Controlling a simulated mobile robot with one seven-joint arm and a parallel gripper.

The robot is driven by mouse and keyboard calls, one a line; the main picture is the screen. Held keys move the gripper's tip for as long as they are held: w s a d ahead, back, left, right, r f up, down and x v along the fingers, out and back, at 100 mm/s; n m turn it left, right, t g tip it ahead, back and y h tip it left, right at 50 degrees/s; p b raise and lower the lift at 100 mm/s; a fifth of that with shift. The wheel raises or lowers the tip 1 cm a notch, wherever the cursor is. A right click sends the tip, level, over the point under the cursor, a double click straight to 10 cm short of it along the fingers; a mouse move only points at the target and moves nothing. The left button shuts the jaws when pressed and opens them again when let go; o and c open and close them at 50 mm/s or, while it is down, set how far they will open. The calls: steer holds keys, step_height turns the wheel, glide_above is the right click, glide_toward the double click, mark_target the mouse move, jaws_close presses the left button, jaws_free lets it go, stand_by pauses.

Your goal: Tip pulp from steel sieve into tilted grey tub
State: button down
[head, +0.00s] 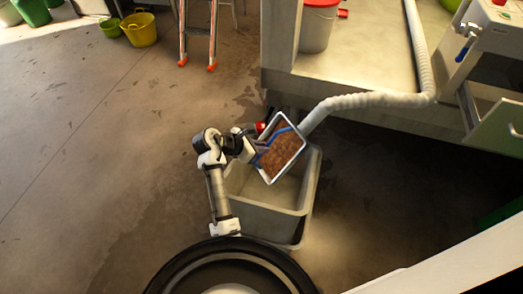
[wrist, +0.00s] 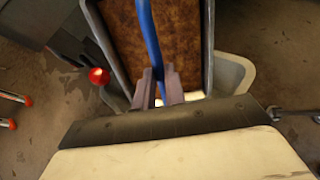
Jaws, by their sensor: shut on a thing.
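The steel sieve (head: 288,164) is a rectangular pan with a bright rim, filled with brown pulp (head: 279,154). It is over the far part of the grey tub (head: 268,224), pulp side facing up in the head view. My gripper (head: 257,148) is shut on the sieve's blue handle (wrist: 150,38). In the wrist view the fingers (wrist: 160,88) close around this handle, with the pulp (wrist: 122,40) behind it. The tub's inside shows empty where visible; its far part is hidden under the sieve. The tub's tilt is hard to judge.
A ribbed white hose (head: 365,101) runs from the trailer's floor (head: 350,65) down to just beside the sieve. A red-lidded white bucket (head: 317,25) stands in the trailer. A ladder (head: 198,35) and yellow tub (head: 140,29) stand at the back. Floor on the left is clear.

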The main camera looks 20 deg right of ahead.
steer(key=shift+a+f+h+b, duration=0.35)
steer(key=shift+h+b, duration=0.55)
steer(key=shift+b, duration=1.45)
steer(key=shift+f+h, duration=0.15)
steer(key=shift+h, duration=0.35)
steer(key=h, duration=0.1)
steer(key=f+t+h+b, duration=0.1)
steer(key=h, duration=0.1)
steer(key=shift+s+a+f, duration=0.1)
steer(key=shift+a+f, duration=0.05)
steer(key=shift+h, duration=0.3)
steer(key=shift+a, duration=0.1)
